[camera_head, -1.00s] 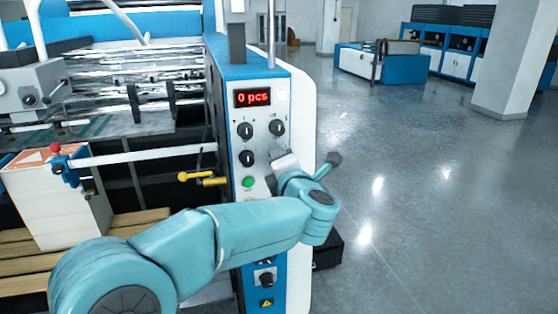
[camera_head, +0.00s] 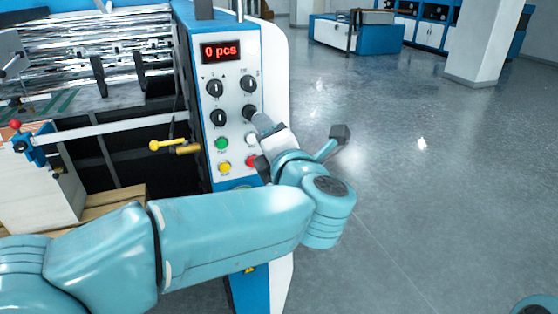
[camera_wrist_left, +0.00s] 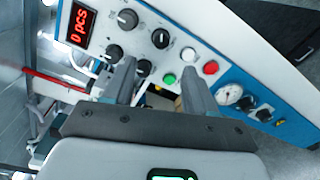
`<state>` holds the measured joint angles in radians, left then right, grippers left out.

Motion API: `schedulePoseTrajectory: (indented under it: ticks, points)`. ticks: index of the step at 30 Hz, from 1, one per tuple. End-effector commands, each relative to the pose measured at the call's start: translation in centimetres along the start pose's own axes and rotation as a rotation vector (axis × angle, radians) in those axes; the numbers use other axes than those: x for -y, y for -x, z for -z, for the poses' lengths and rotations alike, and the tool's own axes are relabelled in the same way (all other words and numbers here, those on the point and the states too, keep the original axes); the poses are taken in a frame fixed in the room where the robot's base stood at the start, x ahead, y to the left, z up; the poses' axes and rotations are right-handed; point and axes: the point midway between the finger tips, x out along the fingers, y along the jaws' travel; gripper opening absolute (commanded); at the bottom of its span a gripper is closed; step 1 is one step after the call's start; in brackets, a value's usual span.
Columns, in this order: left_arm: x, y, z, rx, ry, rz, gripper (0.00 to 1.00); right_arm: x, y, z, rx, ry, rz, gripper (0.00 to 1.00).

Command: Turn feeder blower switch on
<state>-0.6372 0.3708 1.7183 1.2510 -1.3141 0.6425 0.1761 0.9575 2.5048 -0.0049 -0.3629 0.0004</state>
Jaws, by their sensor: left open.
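The feeder control panel (camera_head: 236,130) faces me, with a red "0 pcs" display (camera_head: 221,51). Below it are two rows of black rotary knobs: upper left (camera_head: 215,88), upper right (camera_head: 248,83), lower left (camera_head: 217,118) and lower right (camera_head: 250,112). Labels are too small to read, so I cannot tell which is the blower switch. My left gripper (camera_head: 259,141) is open and empty in front of the panel's right side. In the left wrist view, the lower-left knob (camera_wrist_left: 143,68) and the green button (camera_wrist_left: 169,79) show between its spread fingers. My right gripper is out of view.
Below the knobs are green (camera_head: 222,143), white (camera_head: 251,138), yellow (camera_head: 225,168) and red (camera_head: 252,161) buttons. A yellow-knobbed lever (camera_head: 168,145) sticks out left of the panel. Open floor (camera_head: 420,190) lies to the right.

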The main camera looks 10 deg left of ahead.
Motion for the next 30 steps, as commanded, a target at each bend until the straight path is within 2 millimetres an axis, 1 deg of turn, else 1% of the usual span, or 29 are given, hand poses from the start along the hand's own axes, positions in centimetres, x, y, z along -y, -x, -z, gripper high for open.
schedulePoseTrajectory:
  ticks: [1, 3, 6, 9, 13, 21, 23, 25, 26, 27, 29, 30]
  points:
    - [0.3, 1.4, 0.0, 0.005, 0.002, -0.001, 0.56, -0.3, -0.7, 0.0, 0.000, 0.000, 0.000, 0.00]
    - [0.2, 2.9, 0.0, 0.005, 0.001, 0.000, 0.56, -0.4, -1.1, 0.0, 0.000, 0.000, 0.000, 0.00]
    - [0.1, 4.5, -0.1, 0.004, 0.001, 0.000, 0.56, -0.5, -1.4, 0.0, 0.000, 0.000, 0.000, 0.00]
    - [0.0, 5.5, -0.1, 0.003, 0.001, -0.002, 0.56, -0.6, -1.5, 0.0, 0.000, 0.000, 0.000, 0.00]
    - [-0.1, 6.0, -0.1, 0.001, 0.000, -0.001, 0.56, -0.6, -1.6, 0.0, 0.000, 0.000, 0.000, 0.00]
    - [-0.1, 6.0, 0.0, -0.001, 0.000, -0.001, 0.56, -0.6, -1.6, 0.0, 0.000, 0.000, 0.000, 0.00]
    - [0.0, 5.5, 0.4, -0.014, -0.002, -0.002, 0.56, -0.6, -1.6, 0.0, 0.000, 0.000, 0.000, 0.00]
    - [0.7, 3.8, 1.6, -0.057, -0.020, -0.001, 0.56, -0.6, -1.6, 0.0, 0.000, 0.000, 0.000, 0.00]
    - [1.4, 2.8, 2.3, -0.084, -0.036, 0.001, 0.56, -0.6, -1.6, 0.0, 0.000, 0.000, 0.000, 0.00]
    - [2.6, 1.1, 3.6, -0.129, -0.066, 0.006, 0.56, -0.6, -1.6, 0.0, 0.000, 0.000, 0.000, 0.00]
    - [5.4, -1.5, 6.1, -0.200, -0.135, 0.024, 0.56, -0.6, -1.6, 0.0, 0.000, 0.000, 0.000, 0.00]
    - [7.6, -3.3, 8.1, -0.243, -0.200, 0.033, 0.56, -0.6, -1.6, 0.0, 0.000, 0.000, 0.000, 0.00]
